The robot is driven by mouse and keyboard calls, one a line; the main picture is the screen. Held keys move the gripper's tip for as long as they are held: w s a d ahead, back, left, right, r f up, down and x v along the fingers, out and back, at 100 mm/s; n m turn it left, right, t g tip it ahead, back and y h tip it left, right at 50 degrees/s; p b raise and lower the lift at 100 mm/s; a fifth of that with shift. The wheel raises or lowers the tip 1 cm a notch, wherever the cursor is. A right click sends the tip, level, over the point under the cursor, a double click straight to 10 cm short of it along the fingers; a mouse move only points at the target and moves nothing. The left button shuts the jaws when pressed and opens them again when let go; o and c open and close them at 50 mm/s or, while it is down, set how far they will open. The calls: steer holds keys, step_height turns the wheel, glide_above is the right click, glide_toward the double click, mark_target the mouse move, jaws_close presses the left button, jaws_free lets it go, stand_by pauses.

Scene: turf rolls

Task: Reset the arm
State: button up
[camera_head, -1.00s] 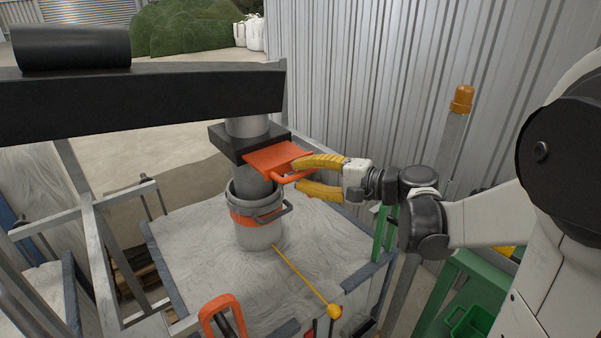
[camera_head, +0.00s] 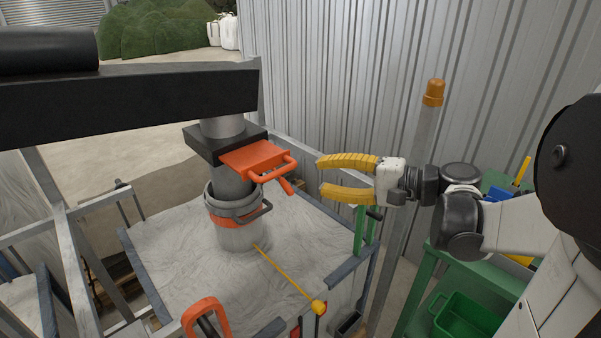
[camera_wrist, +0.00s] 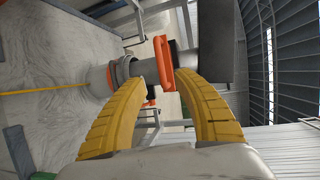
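My gripper (camera_head: 320,176) has two yellow ribbed fingers, spread apart with nothing between them. It is to the right of an orange plate with a looped handle (camera_head: 262,160) and is apart from it. The orange plate is fixed to a black block on a grey vertical pipe (camera_head: 233,182). In the wrist view the orange handle (camera_wrist: 164,62) shows beyond and between the two fingers (camera_wrist: 163,85).
Below the pipe, a grey collar with an orange band (camera_head: 235,218) stands on a pale, swirled surface (camera_head: 200,275). A yellow rod (camera_head: 285,275) crosses that surface. A green bench (camera_head: 480,270) with a green bin (camera_head: 462,318) stands right. A post with an orange cap (camera_head: 433,92) rises behind my gripper.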

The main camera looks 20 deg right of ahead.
steer(key=shift+s+d+r, duration=0.1)
steer(key=shift+s+d, duration=0.2)
steer(key=s+a+f+n+g+h, duration=0.2)
steer(key=s+a+f+g+h, duration=0.15)
steer(key=a+f, duration=0.4)
steer(key=s+a+f+n+g+h, duration=0.1)
steer(key=s+a+f+n+h, duration=0.2)
steer(key=s+n+h, duration=0.4)
steer(key=shift+s+n, duration=0.6)
steer(key=shift+n, duration=0.2)
stand_by(1.1)
